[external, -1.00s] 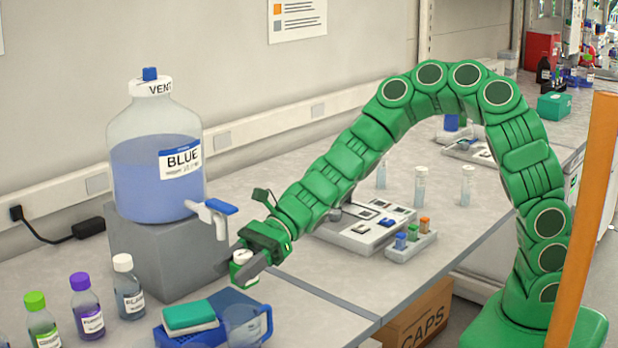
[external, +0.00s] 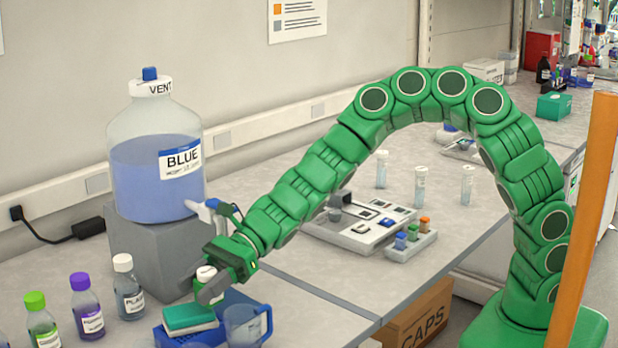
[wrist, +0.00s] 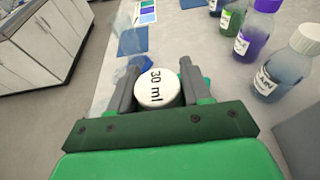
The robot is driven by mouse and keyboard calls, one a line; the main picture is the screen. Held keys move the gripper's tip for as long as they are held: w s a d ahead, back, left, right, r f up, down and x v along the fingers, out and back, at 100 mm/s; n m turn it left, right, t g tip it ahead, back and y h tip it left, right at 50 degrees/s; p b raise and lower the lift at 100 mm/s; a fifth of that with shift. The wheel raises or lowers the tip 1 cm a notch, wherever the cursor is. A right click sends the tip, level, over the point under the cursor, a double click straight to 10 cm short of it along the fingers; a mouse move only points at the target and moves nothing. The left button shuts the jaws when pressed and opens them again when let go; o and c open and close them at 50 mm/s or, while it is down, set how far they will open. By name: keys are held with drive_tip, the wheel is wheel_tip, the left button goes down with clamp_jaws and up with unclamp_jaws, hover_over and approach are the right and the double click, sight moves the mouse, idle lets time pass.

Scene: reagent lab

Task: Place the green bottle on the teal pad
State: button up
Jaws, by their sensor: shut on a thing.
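My gripper (external: 208,287) is shut on a white-capped bottle (external: 206,272), whose cap reads "30 ml" in the wrist view (wrist: 156,88). The fingers stand on either side of the cap. The teal pad (external: 188,317) lies on the blue tray (external: 168,341). The held bottle appears just above and behind the pad; I cannot tell if they touch. A separate bottle with a bright green cap (external: 41,318) stands at the far left of the bench.
A clear beaker (external: 242,326) stands on the tray's right. A purple-capped bottle (external: 86,306) and a white-capped bottle (external: 127,287) stand to its left. A large blue carboy (external: 155,170) with a tap sits on a grey block (external: 160,255) behind.

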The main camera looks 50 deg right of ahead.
drive_tip(key=shift+a+f, duration=0.1)
drive_tip(key=shift+f, duration=0.7)
drive_tip(key=shift+f, duration=0.1)
drive_tip(key=o, duration=1.1)
drive_tip(key=shift+o, duration=0.2)
drive_tip(key=shift+d, duration=0.2)
drive_tip(key=v, duration=1.1)
drive_tip(key=shift+d+r, duration=0.25)
drive_tip(key=shift+d, duration=0.1)
